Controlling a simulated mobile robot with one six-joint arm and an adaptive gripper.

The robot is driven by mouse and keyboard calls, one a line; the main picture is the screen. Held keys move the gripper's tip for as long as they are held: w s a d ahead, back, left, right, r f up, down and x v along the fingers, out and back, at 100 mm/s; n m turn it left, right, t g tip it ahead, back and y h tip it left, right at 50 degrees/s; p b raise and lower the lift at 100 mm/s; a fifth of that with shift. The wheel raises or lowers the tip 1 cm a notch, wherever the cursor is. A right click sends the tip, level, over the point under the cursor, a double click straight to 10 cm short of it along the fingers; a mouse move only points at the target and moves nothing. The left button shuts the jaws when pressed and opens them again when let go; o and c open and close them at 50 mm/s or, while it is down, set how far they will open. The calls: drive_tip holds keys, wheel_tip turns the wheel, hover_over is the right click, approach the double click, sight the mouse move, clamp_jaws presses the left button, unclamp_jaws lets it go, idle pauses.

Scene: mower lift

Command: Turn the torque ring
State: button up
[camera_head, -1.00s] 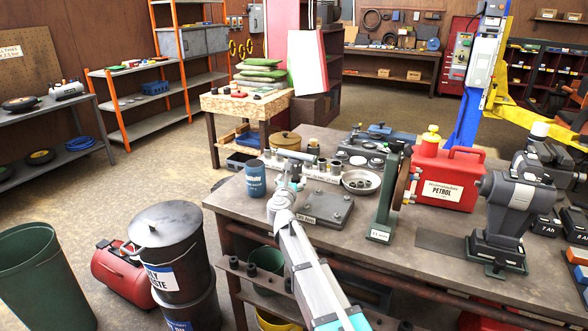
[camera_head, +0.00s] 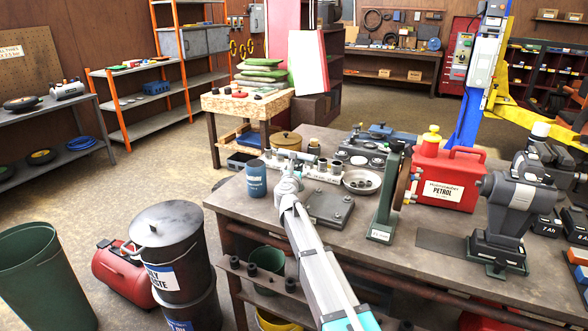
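A grey and black cordless drill (camera_head: 512,205) stands upright on the workbench (camera_head: 440,272) at the right, its nose pointing left. A dark collar (camera_head: 484,186) shows at its nose; I cannot tell for sure that this is the torque ring, and no markings on it are readable. My arm reaches from the bottom edge to the bench's left part. My gripper (camera_head: 288,160) is at its far end, by the socket tray, well left of the drill. It is small and partly hidden by my wrist, so its fingers and anything between them are unclear.
A green upright stand (camera_head: 383,205) and a red petrol can (camera_head: 447,178) stand between my gripper and the drill. A steel plate (camera_head: 330,208), a round dish (camera_head: 361,181), a blue cup (camera_head: 256,178) and the socket tray (camera_head: 325,170) are close to my gripper.

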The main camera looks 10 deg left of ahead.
drive_tip(key=c, duration=1.1)
drive_tip(key=shift+w+h, duration=0.1)
drive_tip(key=shift+h, duration=0.2)
drive_tip(key=shift+a+m+g+h, duration=0.1)
drive_tip(key=shift+m+g+h, duration=0.4)
drive_tip(key=shift+m+h, duration=1.1)
drive_tip(key=shift+m+g+h, duration=0.3)
drive_tip(key=shift+h, duration=0.7)
drive_tip(key=o, duration=1.2)
drive_tip(key=shift+c, duration=0.2)
